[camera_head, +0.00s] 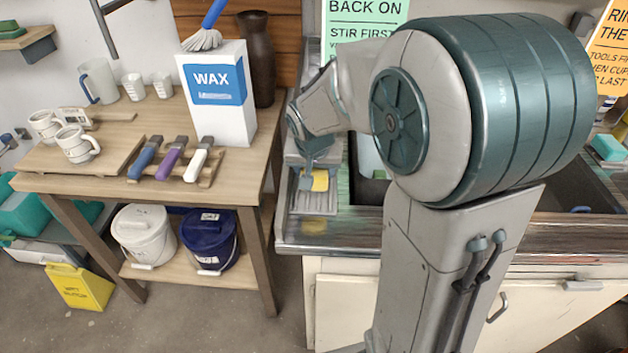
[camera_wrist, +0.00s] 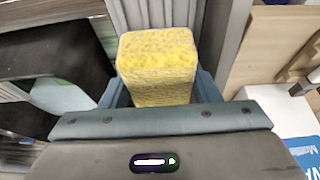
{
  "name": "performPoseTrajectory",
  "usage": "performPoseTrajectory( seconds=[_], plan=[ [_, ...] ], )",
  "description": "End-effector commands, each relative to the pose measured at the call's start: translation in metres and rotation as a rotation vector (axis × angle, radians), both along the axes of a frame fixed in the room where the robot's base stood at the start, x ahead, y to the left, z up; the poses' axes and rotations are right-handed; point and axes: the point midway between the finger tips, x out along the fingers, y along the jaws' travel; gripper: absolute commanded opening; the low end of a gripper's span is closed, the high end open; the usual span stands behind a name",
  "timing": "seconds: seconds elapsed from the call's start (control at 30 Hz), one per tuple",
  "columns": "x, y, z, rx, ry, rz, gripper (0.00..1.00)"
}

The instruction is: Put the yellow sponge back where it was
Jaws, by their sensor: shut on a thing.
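The yellow sponge (camera_wrist: 157,62) is between the fingers of my gripper (camera_wrist: 158,90) in the wrist view, its far end sticking out past them. In the head view the sponge (camera_head: 320,181) shows as a small yellow patch under my gripper (camera_head: 308,180), over the ribbed metal drainboard (camera_head: 316,203) at the left end of the sink counter. My gripper is shut on the sponge. I cannot tell whether the sponge touches the drainboard. My own arm hides much of the sink.
The wooden table (camera_head: 235,180) at left holds a WAX box (camera_head: 217,95), a dark vase (camera_head: 257,60), cups and three handled tools. A white bucket (camera_head: 144,235) and a blue bucket (camera_head: 209,240) stand on its lower shelf. The sink basin (camera_head: 368,190) lies right of the drainboard.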

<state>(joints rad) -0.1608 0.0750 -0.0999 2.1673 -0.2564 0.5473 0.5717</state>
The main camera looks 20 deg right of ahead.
Motion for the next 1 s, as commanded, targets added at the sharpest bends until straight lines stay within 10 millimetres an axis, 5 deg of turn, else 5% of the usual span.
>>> performPoseTrajectory(
  seconds=[0.3, 0.73, 0.77, 0.8, 1.0],
  plan=[
    [0.000, 0.001, -0.038, 0.000, 0.002, -0.001, 0.34],
    [0.000, 0.001, -0.046, 0.000, 0.000, -0.001, 0.34],
    [0.000, 0.001, -0.045, 0.000, 0.000, -0.001, 0.58],
    [0.000, 0.001, -0.044, 0.000, 0.000, -0.001, 0.65],
    [0.000, 0.001, -0.044, 0.000, 0.000, -0.001, 0.65]
  ],
)
